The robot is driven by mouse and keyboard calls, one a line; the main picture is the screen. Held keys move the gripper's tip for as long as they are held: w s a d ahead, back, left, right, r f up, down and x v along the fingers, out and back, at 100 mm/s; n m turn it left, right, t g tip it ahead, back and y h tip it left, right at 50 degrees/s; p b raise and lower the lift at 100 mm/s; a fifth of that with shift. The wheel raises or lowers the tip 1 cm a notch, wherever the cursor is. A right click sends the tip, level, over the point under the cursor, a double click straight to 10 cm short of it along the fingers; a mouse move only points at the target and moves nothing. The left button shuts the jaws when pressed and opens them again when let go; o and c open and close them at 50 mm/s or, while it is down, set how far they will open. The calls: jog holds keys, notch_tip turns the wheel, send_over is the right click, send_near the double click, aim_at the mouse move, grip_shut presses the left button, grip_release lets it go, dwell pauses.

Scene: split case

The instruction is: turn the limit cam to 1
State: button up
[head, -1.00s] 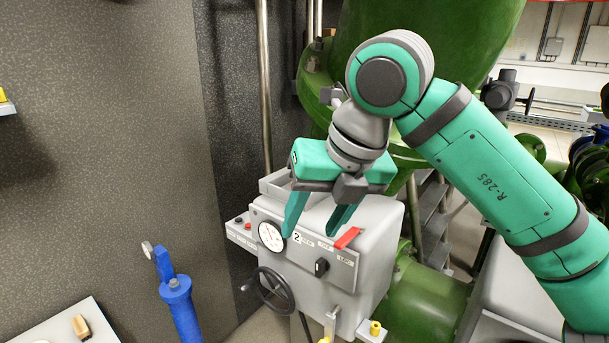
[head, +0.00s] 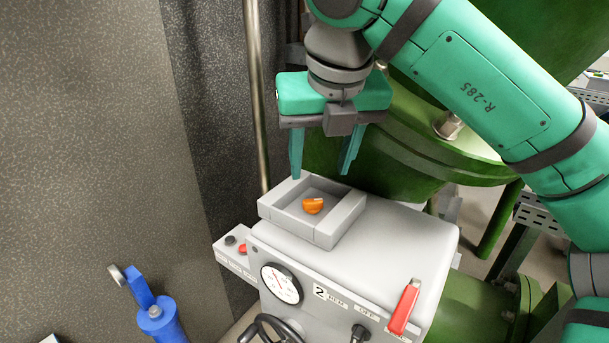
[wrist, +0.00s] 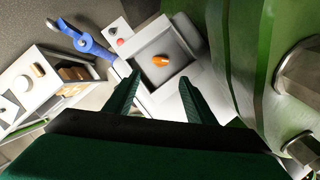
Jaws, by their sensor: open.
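The orange cam (head: 313,205) lies in a shallow grey square tray (head: 325,241) on top of the grey control box (head: 400,245). I cannot read any number on it. It also shows in the wrist view (wrist: 160,60), between and beyond the fingers. My gripper (head: 323,172) is open and empty, pointing down above the back of the tray, apart from the cam. In the wrist view my gripper (wrist: 156,82) has its two fingers on either side of the tray's near part.
The box front carries a dial gauge (head: 281,284), a plate marked 2, a black knob (head: 360,333), a red lever (head: 404,307) and a handwheel (head: 272,332). A blue lever (head: 156,312) stands at left. Green pipework (head: 400,150) is close behind the gripper.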

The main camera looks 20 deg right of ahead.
aim_at(313, 200)
jog(key=x, duration=1)
jog(key=shift+w+r, duration=0.1)
jog(key=shift+w, duration=0.25)
jog(key=shift+w+f, duration=0.35)
jog(key=shift+f, duration=0.05)
jog(key=shift+s+d, duration=0.15)
jog(key=shift+d, duration=0.1)
jog(key=shift+a, duration=0.15)
jog(key=c, duration=1)
